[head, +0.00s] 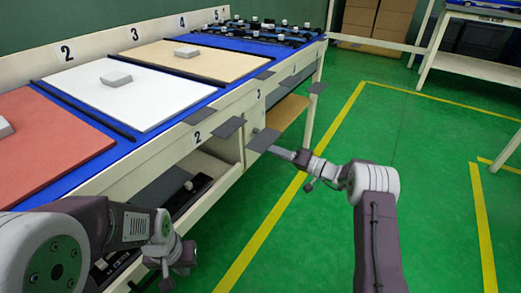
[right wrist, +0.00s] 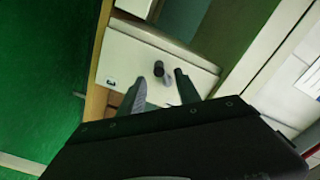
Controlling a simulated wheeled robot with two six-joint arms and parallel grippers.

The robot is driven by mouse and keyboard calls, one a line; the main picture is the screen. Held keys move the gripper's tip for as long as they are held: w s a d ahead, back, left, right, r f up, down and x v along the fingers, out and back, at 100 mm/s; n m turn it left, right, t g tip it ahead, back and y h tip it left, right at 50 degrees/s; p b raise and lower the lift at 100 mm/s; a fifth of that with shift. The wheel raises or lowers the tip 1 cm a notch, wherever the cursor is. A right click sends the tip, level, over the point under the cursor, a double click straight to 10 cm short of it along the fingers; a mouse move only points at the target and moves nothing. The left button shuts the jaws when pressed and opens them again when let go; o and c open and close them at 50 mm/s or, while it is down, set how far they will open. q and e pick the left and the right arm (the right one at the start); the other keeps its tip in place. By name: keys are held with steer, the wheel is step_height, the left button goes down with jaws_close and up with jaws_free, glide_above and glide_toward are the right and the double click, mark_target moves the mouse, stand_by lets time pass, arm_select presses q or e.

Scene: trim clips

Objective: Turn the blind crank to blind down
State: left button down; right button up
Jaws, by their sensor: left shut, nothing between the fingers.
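In the right wrist view, a short dark knob (right wrist: 158,69) with a grey stem stands out from a pale box face (right wrist: 138,55). It looks like the crank handle, though its full shape is unclear. My right gripper (right wrist: 161,92) is open. Its two fingers point at the box, one on each side of the knob, and I cannot tell whether they touch it. In the head view my right gripper (head: 280,151) is by the bench's front side, among dark flat plates. My left gripper (head: 160,280) is low at the left, shut and empty. No blind can be made out.
The long bench (head: 160,152) carries red, white and tan panels with grey blocks, and several dark parts at its far end. Dark plates (head: 229,127) jut from its front edge. The green floor (head: 425,200) to the right is open. Another table (head: 480,66) stands at the far right.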

mark_target(260, 144)
steer(key=b+x, duration=0.1)
steer(key=x, duration=0.1)
steer(key=b+x, duration=0.1)
steer(key=x, duration=0.1)
steer(key=b+x, duration=0.1)
steer(key=x, duration=0.1)
steer(key=shift+w+a+f, duration=0.1)
steer(key=shift+f, duration=0.15)
steer(key=shift+w+a+r, duration=0.15)
steer(key=shift+w+a, duration=0.05)
steer(key=shift+a, duration=0.05)
arm_select(q)
step_height(260, 144, down, 4)
steer(key=shift+r, duration=0.1)
arm_select(e)
jaws_close()
arm_select(q)
steer(key=shift+r, duration=0.1)
arm_select(e)
steer(key=shift+r, duration=0.1)
